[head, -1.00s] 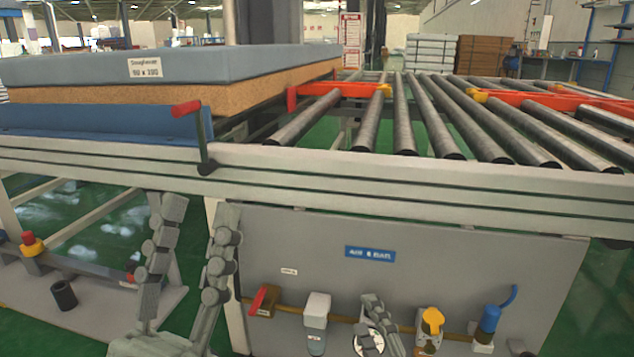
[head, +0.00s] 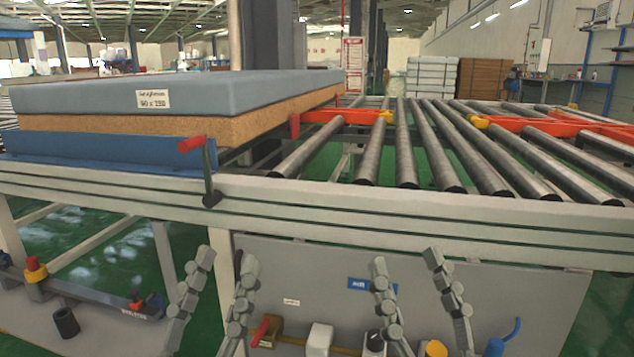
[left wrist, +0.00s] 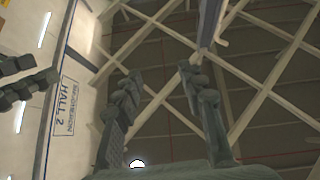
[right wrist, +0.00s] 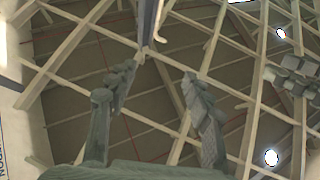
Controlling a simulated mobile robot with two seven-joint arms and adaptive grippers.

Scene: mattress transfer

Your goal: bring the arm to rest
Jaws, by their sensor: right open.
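My left gripper (head: 226,258) is in front of the grey panel and frame below the conveyor in the head view. Its two grey fingers point up, apart and empty. My right gripper (head: 405,256) is to its right, before the same panel, also with fingers up, apart and empty. In the left wrist view the left gripper (left wrist: 161,72) shows spread fingers against the roof. In the right wrist view the right gripper (right wrist: 157,72) does too. Neither gripper touches anything that I can see.
A grey-topped mattress (head: 210,90) lies on the blue-edged platform (head: 100,148) at left. A red-handled lever (head: 207,170) stands by the rail (head: 420,222). Rollers (head: 410,145) with orange brackets (head: 345,116) lie right. Valves and knobs (head: 318,340) sit low on the panel (head: 310,262).

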